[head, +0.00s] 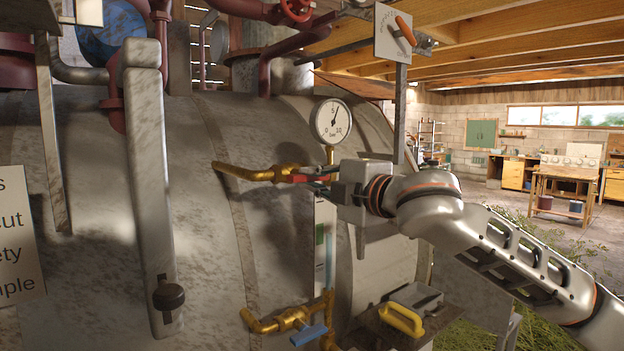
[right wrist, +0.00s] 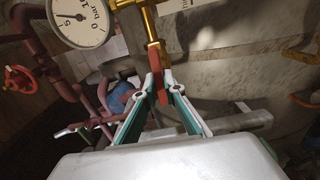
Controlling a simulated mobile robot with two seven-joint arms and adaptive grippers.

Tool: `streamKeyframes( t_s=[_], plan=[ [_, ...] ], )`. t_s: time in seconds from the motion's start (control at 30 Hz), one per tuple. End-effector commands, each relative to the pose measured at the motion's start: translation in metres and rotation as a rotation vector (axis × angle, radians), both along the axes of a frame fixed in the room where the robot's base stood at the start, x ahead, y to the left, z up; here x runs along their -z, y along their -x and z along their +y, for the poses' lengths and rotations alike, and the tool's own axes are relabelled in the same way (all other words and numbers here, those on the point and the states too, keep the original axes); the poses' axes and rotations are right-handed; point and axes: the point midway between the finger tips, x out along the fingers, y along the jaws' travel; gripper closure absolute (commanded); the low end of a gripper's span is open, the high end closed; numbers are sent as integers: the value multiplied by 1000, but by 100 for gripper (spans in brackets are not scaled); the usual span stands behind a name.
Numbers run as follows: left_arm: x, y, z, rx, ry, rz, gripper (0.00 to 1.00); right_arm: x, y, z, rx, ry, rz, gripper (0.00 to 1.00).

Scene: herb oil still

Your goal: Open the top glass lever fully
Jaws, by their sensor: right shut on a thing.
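The top glass lever is a red handle (head: 291,179) on the brass top valve (head: 262,174), just below the pressure gauge in the head view. It lies roughly level there. My right gripper (head: 317,183) reaches it from the right and is shut on it. In the right wrist view the red lever (right wrist: 158,80) stands between the two fingertips of my right gripper (right wrist: 160,98), with the brass fitting (right wrist: 152,35) beyond it. The gripper hides part of the lever in the head view. My left gripper is not in view.
A round gauge (head: 332,121) sits just above the valve. The sight glass (head: 328,245) runs down to a lower brass valve with a blue lever (head: 309,335). The grey still drum (head: 215,215) fills the left. A yellow handle (head: 402,319) is at lower right.

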Motion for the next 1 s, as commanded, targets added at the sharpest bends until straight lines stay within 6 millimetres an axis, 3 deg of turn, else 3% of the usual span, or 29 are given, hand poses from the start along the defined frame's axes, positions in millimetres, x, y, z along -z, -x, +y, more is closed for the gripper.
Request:
streamKeyframes(
  t_s=[0.73, 0.8, 0.83, 1.0],
  plan=[
    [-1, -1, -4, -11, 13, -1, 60, 1, 0, 0, 1, 75, -53, 100],
    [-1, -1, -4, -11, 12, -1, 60, 1, 0, 0, 1, 75, -53, 77],
    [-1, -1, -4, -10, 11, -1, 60, 1, 0, 0, 1, 74, -53, 74],
    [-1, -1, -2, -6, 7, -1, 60, 1, 0, 0, 0, 73, -53, 74]
  ],
)
